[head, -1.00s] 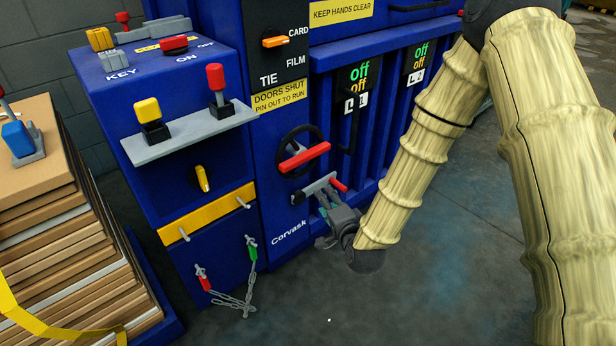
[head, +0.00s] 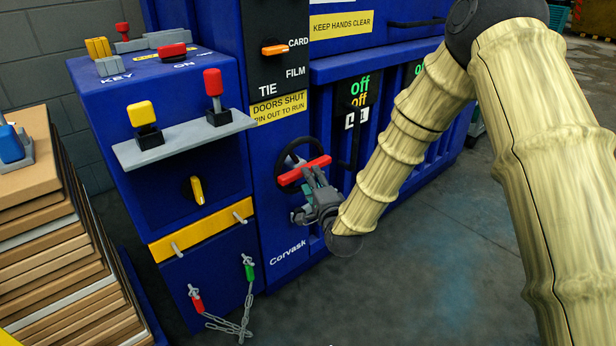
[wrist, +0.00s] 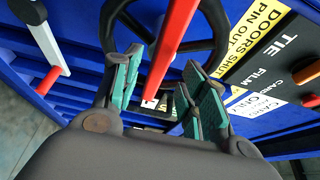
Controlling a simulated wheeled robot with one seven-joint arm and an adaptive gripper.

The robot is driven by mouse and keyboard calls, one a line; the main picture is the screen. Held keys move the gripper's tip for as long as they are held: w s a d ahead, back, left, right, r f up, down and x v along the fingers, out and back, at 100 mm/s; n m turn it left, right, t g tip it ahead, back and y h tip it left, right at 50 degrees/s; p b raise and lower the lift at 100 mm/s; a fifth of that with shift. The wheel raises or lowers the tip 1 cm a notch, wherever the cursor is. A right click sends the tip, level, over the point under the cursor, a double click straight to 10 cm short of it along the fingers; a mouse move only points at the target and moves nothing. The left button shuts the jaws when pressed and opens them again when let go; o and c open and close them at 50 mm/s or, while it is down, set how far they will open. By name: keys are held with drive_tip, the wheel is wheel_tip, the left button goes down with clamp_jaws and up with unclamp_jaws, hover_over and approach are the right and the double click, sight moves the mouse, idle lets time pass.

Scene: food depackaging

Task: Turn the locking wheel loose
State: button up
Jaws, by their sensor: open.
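The locking wheel (head: 289,160) is a black ring with a red bar (head: 303,171) across it, on the front of the blue machine. In the wrist view the wheel (wrist: 222,32) and its red bar (wrist: 173,42) are close ahead. My gripper (head: 309,178) is at the lower right part of the wheel and hides some of it. In the wrist view my gripper (wrist: 163,90) is open, with its green-padded fingers on either side of the red bar's line. I cannot tell whether either finger touches the bar.
A grey lever (wrist: 44,35) with a red grip (wrist: 48,80) is left of the fingers in the wrist view. A shelf (head: 185,139) with yellow and red levers is left of the wheel. A chain (head: 228,325) hangs low. Stacked cardboard (head: 50,250) stands at left. The floor at right is clear.

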sight(296, 164)
drive_tip(key=shift+x, duration=1.9)
clamp_jaws()
